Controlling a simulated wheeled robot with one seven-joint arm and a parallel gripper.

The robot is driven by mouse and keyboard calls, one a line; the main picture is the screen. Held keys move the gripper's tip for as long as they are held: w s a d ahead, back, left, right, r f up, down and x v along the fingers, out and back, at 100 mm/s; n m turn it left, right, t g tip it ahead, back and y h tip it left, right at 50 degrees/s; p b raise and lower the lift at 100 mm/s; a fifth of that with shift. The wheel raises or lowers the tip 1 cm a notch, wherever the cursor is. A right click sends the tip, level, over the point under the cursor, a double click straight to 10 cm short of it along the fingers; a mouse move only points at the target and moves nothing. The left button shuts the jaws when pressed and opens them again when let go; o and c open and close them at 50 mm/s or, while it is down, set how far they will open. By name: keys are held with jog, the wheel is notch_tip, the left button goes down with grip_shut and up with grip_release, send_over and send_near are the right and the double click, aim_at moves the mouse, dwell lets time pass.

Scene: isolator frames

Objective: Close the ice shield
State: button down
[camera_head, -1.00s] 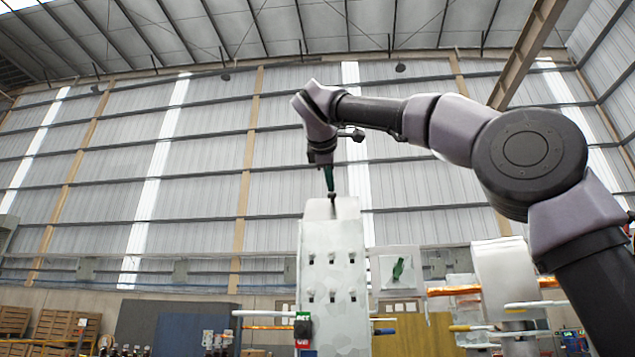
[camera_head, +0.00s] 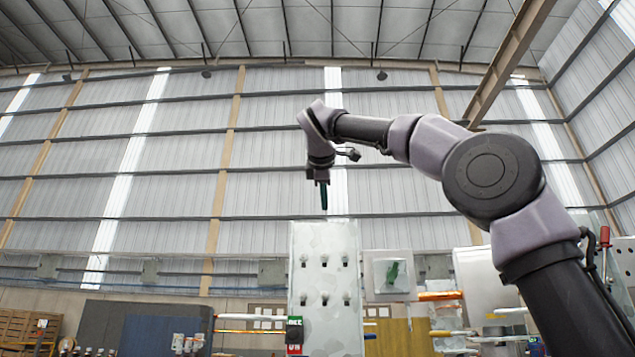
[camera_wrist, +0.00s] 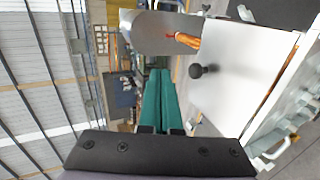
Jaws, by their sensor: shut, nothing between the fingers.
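My gripper (camera_head: 324,207) points down above the top edge of a tall pale panel (camera_head: 325,262) in the head view. Its green fingers are shut together and empty, and they also show in the wrist view (camera_wrist: 160,78). In the wrist view a flat white plate (camera_wrist: 238,95) lies right of the fingers. A black knob (camera_wrist: 203,71) stands on this plate, a little right of the fingertips and apart from them. The plate may be the ice shield, but I cannot tell for sure. No knob shows at the panel's top in the head view.
A square plate with a green mark (camera_head: 390,274) stands right of the panel. A red and green sign (camera_head: 294,335) sits at its lower left. Coloured horizontal bars (camera_head: 440,296) flank it. A grey curved sheet (camera_wrist: 160,32) shows in the wrist view. The space above the panel is open.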

jog(key=shift+w+d+f, duration=0.15)
jog(key=shift+w+f, duration=0.8)
jog(key=shift+w, duration=0.1)
jog(key=shift+w+f, duration=0.4)
jog(key=shift+f, duration=0.2)
jog(key=d+v, duration=0.1)
jog(key=v, duration=0.9)
jog(key=shift+s+a, duration=0.4)
jog(key=shift+a, duration=0.15)
jog(key=shift+s+r, duration=0.1)
jog(key=shift+r, duration=0.05)
